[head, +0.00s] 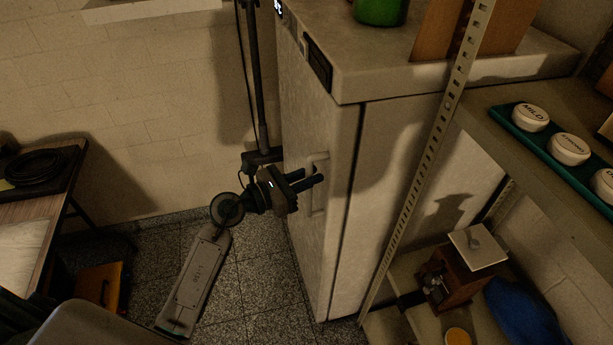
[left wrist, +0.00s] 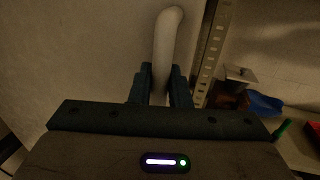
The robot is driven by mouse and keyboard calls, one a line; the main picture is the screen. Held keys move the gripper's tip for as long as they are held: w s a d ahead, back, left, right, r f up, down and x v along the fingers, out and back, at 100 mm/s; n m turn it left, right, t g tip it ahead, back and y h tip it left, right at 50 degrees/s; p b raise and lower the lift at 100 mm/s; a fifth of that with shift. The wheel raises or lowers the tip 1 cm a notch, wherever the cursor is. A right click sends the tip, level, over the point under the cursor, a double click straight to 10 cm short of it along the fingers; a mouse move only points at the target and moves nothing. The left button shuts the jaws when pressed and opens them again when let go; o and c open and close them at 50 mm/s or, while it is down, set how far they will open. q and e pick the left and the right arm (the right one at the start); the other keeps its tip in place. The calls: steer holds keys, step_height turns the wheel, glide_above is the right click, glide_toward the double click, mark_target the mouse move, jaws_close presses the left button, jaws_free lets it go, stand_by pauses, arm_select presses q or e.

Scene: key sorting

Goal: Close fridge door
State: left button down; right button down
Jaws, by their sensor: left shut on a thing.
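The white fridge (head: 400,150) stands in the middle of the head view, its door (head: 335,240) facing left. The door looks almost flush with the body; a thin dark seam runs down between them, and I cannot tell whether it is fully shut. My left gripper (head: 316,182) is at the door's pale vertical handle (head: 318,205). In the left wrist view the handle (left wrist: 167,45) runs between the two dark fingers of my left gripper (left wrist: 162,88), which is shut on it. My right gripper is not in view.
A perforated metal post (head: 425,170) and shelves with a green tray of round-lidded jars (head: 570,149) stand at right. A wooden box (head: 460,275) sits on a lower shelf. A table (head: 45,205) is at far left. Speckled floor is free in front of the door.

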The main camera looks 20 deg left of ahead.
arm_select(q)
steer(key=shift+r, duration=0.15)
steer(key=c, duration=1.7)
jaws_free()
steer(key=shift+w+d, duration=0.1)
steer(key=shift+d, duration=0.05)
steer(key=shift+b+v, duration=2.15)
steer(key=shift+v, duration=2.95)
